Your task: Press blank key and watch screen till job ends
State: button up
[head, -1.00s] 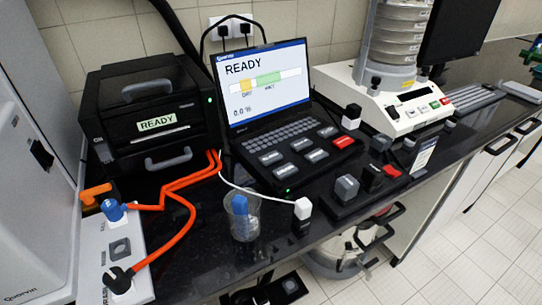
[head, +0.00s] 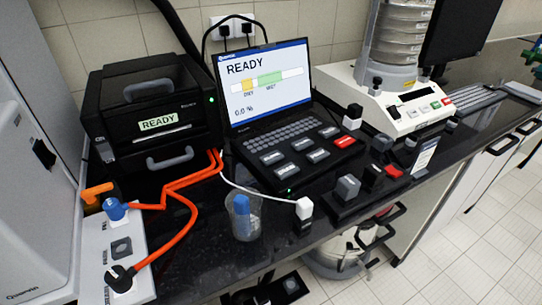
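The console screen (head: 268,82) is lit and reads READY, with a bar marked in yellow and green and a 0.0 % figure below it. In front of it is a keypad deck with several grey keys, such as one at the front left (head: 272,158), and one red key (head: 345,141). The key labels are too small to read, so I cannot tell which is the blank key. The black printer-like unit (head: 190,105) left of the screen also shows a READY label (head: 158,123). My gripper is not in view.
A clear beaker (head: 242,222) with a blue-topped item stands at the counter's front edge, beside a white-topped block (head: 304,210). Orange cables (head: 180,182) run to a socket panel (head: 128,251) at left. A sieve shaker (head: 405,105) stands at right.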

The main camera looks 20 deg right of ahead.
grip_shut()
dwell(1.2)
